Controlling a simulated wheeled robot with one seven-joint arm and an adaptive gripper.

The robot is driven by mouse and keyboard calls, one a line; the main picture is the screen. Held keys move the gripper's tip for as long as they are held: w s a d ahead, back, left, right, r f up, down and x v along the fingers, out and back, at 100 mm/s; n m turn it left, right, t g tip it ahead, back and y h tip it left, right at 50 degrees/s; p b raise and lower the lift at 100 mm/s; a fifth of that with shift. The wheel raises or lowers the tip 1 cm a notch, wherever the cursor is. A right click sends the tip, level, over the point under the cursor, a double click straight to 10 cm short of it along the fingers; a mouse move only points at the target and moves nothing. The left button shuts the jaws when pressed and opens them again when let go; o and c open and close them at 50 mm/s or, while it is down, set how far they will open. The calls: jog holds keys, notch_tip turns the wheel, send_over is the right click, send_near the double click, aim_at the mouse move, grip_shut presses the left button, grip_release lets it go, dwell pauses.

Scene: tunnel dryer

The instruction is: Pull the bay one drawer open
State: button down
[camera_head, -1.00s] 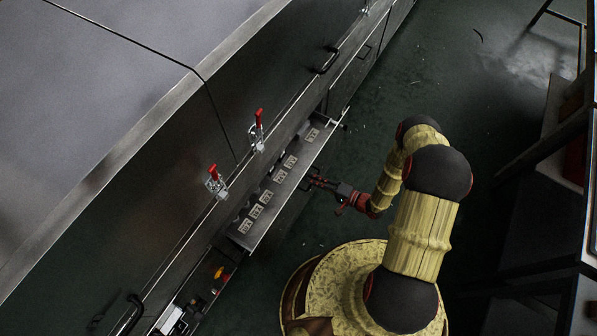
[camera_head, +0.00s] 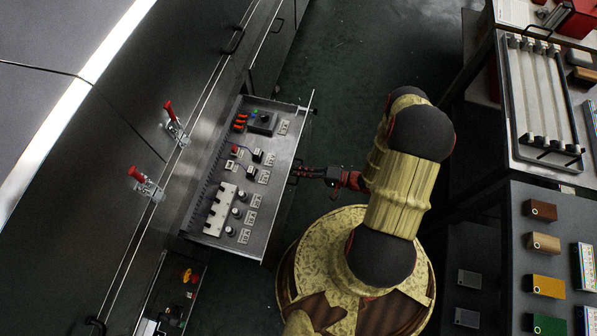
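The bay one drawer, as I take it, is the grey metal drawer (camera_head: 262,227), which stands well out from the dark cabinet front. Inside it show a white block (camera_head: 221,209), a black box with a knob (camera_head: 262,122), red pieces, small round knobs and a row of labels. My gripper (camera_head: 297,174) is at the middle of the drawer's front edge, around or against its dark handle. The fingers are small and dark here, so I cannot tell whether they are closed on the handle.
Two red-handled toggle clamps (camera_head: 175,122) (camera_head: 143,180) sit on the cabinet above the drawer. An open compartment with a yellow-ringed red button (camera_head: 188,275) lies below it in the picture. At right stand a rack (camera_head: 541,100) and a shelf with coloured blocks (camera_head: 546,287). Dark floor lies between.

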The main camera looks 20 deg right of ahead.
jog(key=shift+d, duration=0.1)
jog(key=c, duration=2.3)
grip_release()
jog(key=shift+c, duration=0.2)
jog(key=v, duration=1.2)
jog(key=shift+f, duration=0.1)
